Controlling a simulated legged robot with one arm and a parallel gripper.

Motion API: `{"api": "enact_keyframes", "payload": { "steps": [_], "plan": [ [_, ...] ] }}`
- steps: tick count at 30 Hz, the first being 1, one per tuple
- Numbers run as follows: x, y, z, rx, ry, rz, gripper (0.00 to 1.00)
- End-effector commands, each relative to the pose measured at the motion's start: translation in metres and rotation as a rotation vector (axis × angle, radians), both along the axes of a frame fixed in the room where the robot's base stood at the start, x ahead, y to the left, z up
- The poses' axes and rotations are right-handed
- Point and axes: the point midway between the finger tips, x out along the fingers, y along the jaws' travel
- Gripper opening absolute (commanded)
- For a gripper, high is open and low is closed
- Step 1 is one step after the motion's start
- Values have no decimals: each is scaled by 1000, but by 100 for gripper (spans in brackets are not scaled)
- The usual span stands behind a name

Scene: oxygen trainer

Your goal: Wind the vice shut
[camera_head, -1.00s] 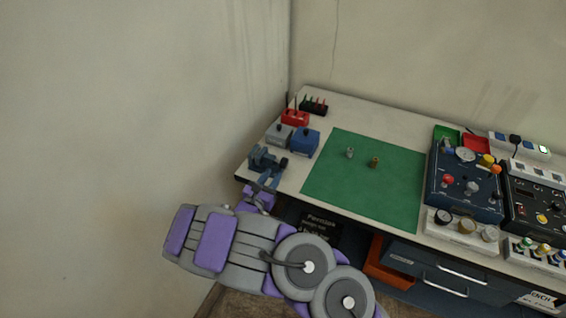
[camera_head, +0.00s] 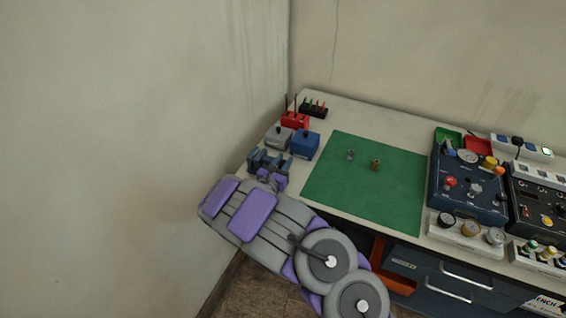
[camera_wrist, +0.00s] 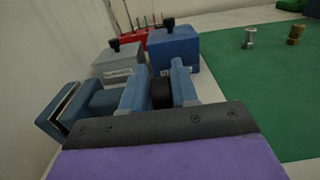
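The small blue bench vice (camera_head: 257,159) stands at the bench's left front corner. In the wrist view its blue jaws and body (camera_wrist: 62,110) lie to the left, with a dark round handle part (camera_wrist: 160,95) toward the middle. My gripper (camera_head: 270,174) is at the vice's near right side. In the wrist view my gripper's two blue-grey fingers (camera_wrist: 158,84) stand apart, one on each side of the dark handle part. I see no clear grip on it; contact is hard to judge. My dark palm hides the lower part of the handle.
A grey box (camera_head: 280,137) and a blue box (camera_head: 305,144) stand just behind the vice, with a red rack (camera_head: 295,120) beyond. The wall is close on the left. A green mat (camera_head: 335,186) holds two small metal fittings. Control panels (camera_head: 462,188) fill the right.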

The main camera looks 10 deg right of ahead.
Motion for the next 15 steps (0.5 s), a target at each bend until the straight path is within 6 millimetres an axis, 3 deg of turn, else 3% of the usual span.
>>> {"api": "enact_keyframes", "payload": {
  "steps": [8,15],
  "plan": [
    [1,1,0,1,-1,2,0],
    [1,1,1,8,10,2,0]
  ]
}}
